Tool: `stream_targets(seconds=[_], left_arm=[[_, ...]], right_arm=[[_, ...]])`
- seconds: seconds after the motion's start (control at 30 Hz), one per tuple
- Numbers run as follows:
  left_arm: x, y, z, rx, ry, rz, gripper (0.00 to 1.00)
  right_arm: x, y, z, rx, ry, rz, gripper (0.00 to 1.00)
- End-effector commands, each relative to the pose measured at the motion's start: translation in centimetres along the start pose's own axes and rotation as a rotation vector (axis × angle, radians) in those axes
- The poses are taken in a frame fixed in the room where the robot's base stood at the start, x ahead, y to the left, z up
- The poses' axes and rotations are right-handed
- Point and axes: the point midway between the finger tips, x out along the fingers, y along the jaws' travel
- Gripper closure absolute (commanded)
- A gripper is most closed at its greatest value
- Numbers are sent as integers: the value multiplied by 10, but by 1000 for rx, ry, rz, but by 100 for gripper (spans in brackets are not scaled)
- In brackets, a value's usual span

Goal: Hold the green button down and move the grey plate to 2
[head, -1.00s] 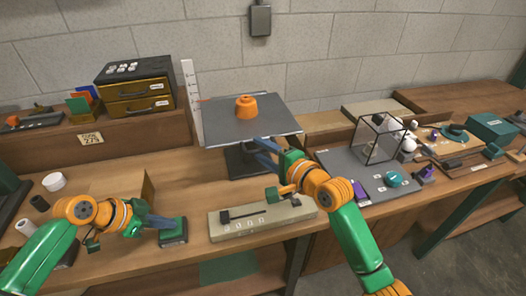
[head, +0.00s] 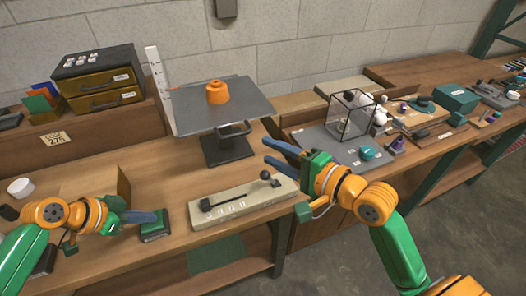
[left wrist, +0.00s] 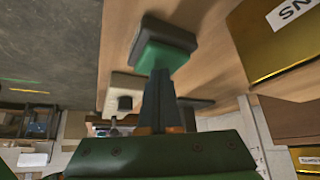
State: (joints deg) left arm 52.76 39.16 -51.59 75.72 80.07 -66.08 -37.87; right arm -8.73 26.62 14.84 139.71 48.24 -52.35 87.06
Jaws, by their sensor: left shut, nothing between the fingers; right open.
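The grey plate (head: 255,108) sits on a dark stand (head: 226,148) at mid-table, with an orange ring-like part (head: 218,93) on top. A white upright scale (head: 156,85) stands at its left; its marks are too small to read. The green button (head: 155,226) is a green-topped dark block at the front left. My left gripper (head: 157,218) is shut and empty, its tips at the block. The left wrist view shows the tips against the green part (left wrist: 165,57); whether it is pressed is unclear. My right gripper (head: 280,156) is open and empty, right of the stand.
A pale panel (head: 225,218) with a black lever (head: 238,190) and a dark knob lies in front of the stand. A clear box frame (head: 350,117) and a teal part (head: 367,152) are on a grey mat at right. Drawers (head: 100,85) stand back left.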

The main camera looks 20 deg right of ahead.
Motion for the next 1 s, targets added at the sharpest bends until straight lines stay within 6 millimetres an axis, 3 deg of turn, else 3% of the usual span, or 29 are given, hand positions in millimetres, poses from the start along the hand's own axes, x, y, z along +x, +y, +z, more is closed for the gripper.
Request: stream_targets(seconds=[0.27, 0.8, 1.0], left_arm=[[-4, 2, 0, -2, -11, 7, 100], [-57, 0, -39, 0, -2, 1, 100], [-58, 0, -39, 0, -2, 1, 100]], right_arm=[[-1, -7, 0, 1, 0, 0, 55], [-13, -68, 6, 1, 1, 0, 55], [-13, -69, 6, 1, 1, 0, 55]])
